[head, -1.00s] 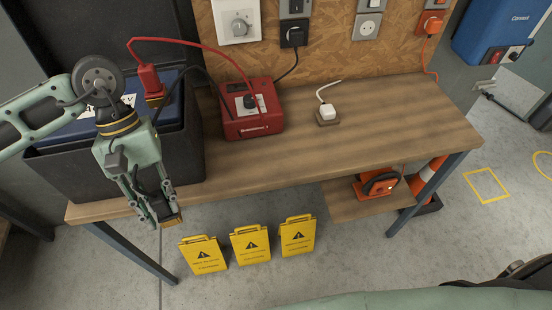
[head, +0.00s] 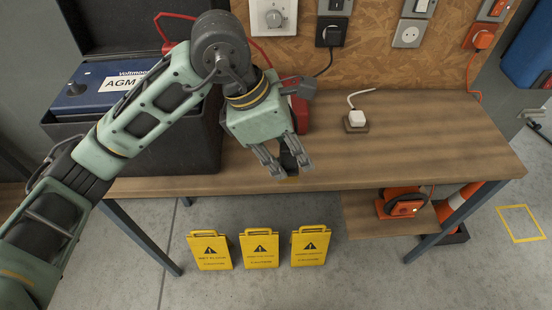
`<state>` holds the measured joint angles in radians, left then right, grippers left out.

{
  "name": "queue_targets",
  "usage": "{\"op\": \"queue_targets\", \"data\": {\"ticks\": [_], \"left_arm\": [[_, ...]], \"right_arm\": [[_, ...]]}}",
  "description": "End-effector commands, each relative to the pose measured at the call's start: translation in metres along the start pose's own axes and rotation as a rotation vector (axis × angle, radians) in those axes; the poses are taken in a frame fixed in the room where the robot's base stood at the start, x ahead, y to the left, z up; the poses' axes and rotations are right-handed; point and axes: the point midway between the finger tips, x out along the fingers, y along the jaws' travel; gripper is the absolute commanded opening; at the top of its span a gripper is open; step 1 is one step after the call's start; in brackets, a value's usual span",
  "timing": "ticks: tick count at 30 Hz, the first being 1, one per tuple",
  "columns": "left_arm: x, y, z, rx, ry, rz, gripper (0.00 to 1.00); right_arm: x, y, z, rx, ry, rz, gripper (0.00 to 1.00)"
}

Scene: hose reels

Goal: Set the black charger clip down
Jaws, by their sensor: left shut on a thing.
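My left gripper (head: 291,170) is shut on the black charger clip (head: 289,158). It holds the clip over the front part of the wooden workbench (head: 410,150), left of its middle. The clip is mostly hidden between the fingers, with a small copper-coloured end showing below. I cannot tell whether the clip touches the bench top. The red charger (head: 301,114) stands behind my gripper and is mostly hidden by it. My right gripper is not in view.
A battery (head: 88,87) sits in a black case at the bench's left. Three yellow warning signs (head: 259,250) stand on the floor in front. An orange device (head: 402,205) is on the lower shelf.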

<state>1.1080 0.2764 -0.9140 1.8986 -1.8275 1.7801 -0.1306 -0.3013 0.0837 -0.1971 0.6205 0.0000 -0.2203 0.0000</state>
Motion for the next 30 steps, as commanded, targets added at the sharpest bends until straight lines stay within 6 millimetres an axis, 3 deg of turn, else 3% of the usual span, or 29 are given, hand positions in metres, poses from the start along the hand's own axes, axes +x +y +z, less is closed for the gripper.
{"op": "queue_targets", "data": {"ticks": [9,15,30], "left_arm": [[0.030,0.069,-0.032,-0.008,0.003,-0.005,0.00],[0.045,0.097,-0.045,-0.002,0.001,-0.003,0.00],[0.085,0.102,-0.063,0.001,0.002,-0.001,0.00]], "right_arm": [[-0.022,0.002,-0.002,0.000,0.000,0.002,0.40],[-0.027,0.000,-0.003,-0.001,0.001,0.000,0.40],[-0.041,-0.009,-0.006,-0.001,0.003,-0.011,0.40]]}}
